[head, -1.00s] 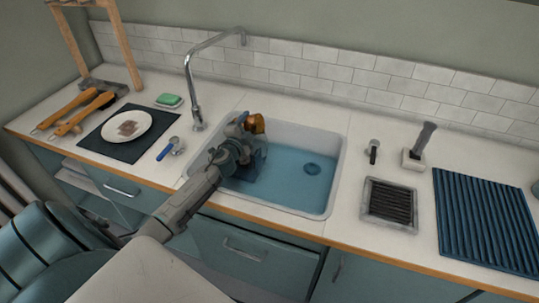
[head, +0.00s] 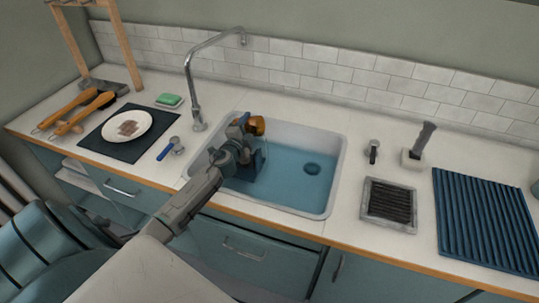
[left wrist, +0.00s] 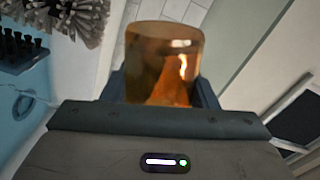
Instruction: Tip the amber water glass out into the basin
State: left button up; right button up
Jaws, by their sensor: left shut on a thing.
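The amber glass (head: 257,126) is in my left gripper (head: 250,128), over the back left part of the basin (head: 340,165). In the left wrist view the amber glass (left wrist: 163,45) stands between the two dark fingers of my left gripper (left wrist: 163,88), which are shut on it. An orange glow shows through its wall. In the head view it looks tipped over, but its mouth is hard to make out. A faint translucent patch shows below it; I cannot tell if this is water. The basin has a blue floor and a round drain. My right gripper is out of view.
A curved tap (head: 197,100) stands behind the basin's left corner. A blue-handled tool (head: 170,148), a plate (head: 127,127) on a dark mat and a green soap (head: 169,100) lie left. A drain grate (head: 390,203) and a ribbed blue mat (head: 485,220) lie right.

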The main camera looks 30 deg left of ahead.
pick_arm(q)
jog(key=shift+w+d+f+m, duration=0.1)
jog(key=shift+d+m, duration=0.2)
jog(key=shift+m, duration=0.1)
jog(key=shift+f+m+p, duration=0.15)
jog(key=shift+m+p, duration=0.15)
jog(key=shift+a+f+m, duration=0.1)
jog(key=shift+f+m, duration=0.2)
jog(key=shift+m, duration=0.3)
dwell(0.7)
jog(key=shift+w+f+m+b, duration=0.1)
jog(key=shift+f+m+b, duration=0.25)
jog(key=shift+m, duration=0.35)
